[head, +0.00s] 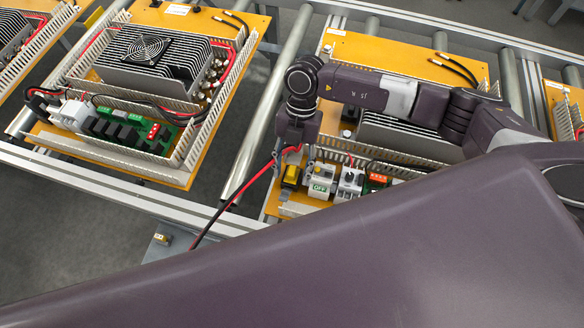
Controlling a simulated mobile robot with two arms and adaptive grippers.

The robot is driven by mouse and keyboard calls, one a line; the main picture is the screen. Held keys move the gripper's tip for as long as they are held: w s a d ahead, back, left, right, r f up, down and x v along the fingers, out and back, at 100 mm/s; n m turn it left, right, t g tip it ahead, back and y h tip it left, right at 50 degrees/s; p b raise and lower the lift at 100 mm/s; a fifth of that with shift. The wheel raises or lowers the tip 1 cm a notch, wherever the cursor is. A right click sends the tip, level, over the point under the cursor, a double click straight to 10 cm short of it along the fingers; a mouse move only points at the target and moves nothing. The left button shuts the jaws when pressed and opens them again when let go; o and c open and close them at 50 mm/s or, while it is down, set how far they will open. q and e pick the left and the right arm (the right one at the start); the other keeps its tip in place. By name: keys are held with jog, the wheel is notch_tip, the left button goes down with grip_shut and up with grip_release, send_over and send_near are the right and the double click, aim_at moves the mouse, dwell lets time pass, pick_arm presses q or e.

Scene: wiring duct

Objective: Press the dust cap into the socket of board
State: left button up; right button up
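The board (392,48) is an orange panel at the right, with a finned heat sink, slotted wiring ducts and several small modules; my arm covers much of it. My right gripper (296,143) points down over the board's left part. Its fingertips are small and dark, and I cannot tell whether they are open or shut. A red and black cable (243,187) passes right at the fingertips and hangs down to the left. I cannot make out the dust cap or the socket for certain. My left gripper is not in view.
A yellow part (291,175) and a module marked OFF (320,184) sit below the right gripper. A second orange board (150,170) lies at the left on the roller conveyor (268,110). A small yellowish item (162,239) is near the front rail. My own body hides the lower right.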

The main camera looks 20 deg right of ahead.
jog(key=v, duration=1.2)
jog(key=shift+s, duration=0.15)
dwell(0.3)
